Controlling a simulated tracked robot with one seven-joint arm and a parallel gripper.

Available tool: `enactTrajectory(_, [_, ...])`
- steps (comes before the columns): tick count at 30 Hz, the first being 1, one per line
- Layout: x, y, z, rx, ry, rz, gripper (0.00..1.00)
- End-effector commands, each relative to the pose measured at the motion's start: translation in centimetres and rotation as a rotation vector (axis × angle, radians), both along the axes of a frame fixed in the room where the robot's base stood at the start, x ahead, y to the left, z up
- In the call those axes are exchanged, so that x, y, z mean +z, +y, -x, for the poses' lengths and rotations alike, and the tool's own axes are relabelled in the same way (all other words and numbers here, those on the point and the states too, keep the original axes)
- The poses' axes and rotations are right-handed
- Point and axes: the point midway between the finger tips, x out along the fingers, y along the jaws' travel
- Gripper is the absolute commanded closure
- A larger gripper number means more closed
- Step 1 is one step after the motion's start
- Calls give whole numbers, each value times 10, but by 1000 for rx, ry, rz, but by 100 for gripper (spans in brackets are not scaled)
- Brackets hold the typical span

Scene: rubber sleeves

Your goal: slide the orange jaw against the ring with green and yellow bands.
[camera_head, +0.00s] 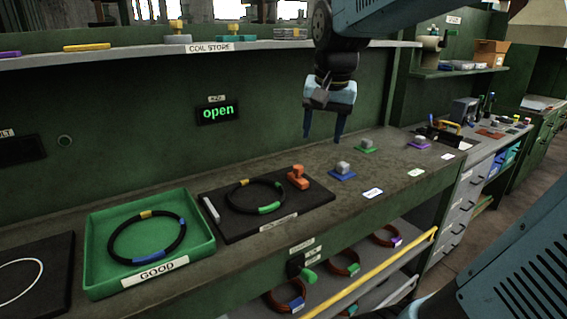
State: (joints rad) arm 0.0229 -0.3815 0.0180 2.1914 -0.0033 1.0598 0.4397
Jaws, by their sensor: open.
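The orange jaw (298,178) is a small block near the back right of the dark board (312,199) on the bench. The black ring with green and yellow bands (236,206) lies flat on the same board, left of the jaw. Its yellow band is at the back and its green band at the front right. The jaw is close to the ring's right side; I cannot tell whether they touch. My gripper (322,138) is open and empty, pointing down above the bench, up and to the right of the jaw in the picture.
A pale bar (211,209) stands at the board's left side. A green tray (206,247) marked GOOD holds a ring with blue and yellow bands (115,244). Grey blocks on blue (343,172), green and purple bases stand to the right. A shelf (150,51) runs along the back.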

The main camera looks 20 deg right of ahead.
Motion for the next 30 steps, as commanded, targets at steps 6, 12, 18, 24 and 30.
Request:
enactTrajectory(6, [-1,1,-64,-199,103,-45,42])
enactTrajectory(12, [-10,1,-118,-378,188,-72,42])
enactTrajectory(18, [-21,1,-153,-501,244,-82,42])
enactTrajectory(24, [-28,0,-164,-545,262,-85,42])
enactTrajectory(30, [-48,0,-164,-547,265,-85,42])
